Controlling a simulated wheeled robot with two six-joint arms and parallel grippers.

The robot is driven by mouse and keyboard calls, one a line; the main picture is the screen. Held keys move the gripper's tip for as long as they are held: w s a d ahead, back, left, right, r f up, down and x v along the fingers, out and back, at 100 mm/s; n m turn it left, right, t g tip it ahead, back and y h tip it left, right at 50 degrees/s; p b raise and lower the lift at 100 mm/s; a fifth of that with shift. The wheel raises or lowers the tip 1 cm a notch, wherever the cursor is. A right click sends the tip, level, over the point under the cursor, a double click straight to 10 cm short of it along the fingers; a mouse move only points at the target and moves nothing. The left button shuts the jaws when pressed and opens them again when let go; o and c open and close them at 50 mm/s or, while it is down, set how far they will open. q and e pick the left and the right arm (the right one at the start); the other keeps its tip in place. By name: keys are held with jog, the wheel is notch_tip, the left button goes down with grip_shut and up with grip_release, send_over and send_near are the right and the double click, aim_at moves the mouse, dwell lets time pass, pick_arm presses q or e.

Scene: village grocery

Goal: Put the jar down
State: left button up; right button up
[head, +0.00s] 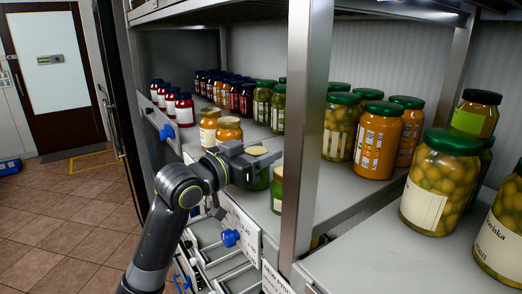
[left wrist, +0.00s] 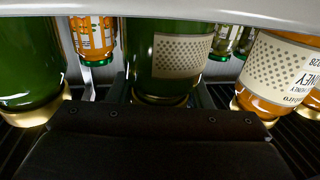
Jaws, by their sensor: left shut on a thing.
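My left gripper (head: 262,162) is shut on a green jar (head: 259,181) with a pale gold lid, at the front of the middle shelf (head: 330,196). In the left wrist view, the picture looks upside down, and the held jar (left wrist: 180,56) stands between the fingers with its dotted label showing. The jar looks upright; whether its base touches the shelf is hidden. My right gripper is not in view.
Beside the held jar, a jar (head: 277,190) is partly behind the metal post (head: 304,110). Honey jars (head: 228,130) stand left of the gripper. Large pickle jars (head: 437,185) stand right of the post. A honey jar (left wrist: 278,72) and another green jar (left wrist: 28,55) flank the held one.

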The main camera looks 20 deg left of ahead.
pick_arm(q)
jog(key=shift+f, duration=0.15)
jog(key=o, duration=1.3)
jog(key=shift+r, duration=0.2)
jog(key=b+v, duration=0.2)
jog(key=v, duration=0.7)
jog(key=shift+f, duration=0.2)
jog(key=shift+b+v, duration=0.35)
jog(key=shift+v, duration=1.15)
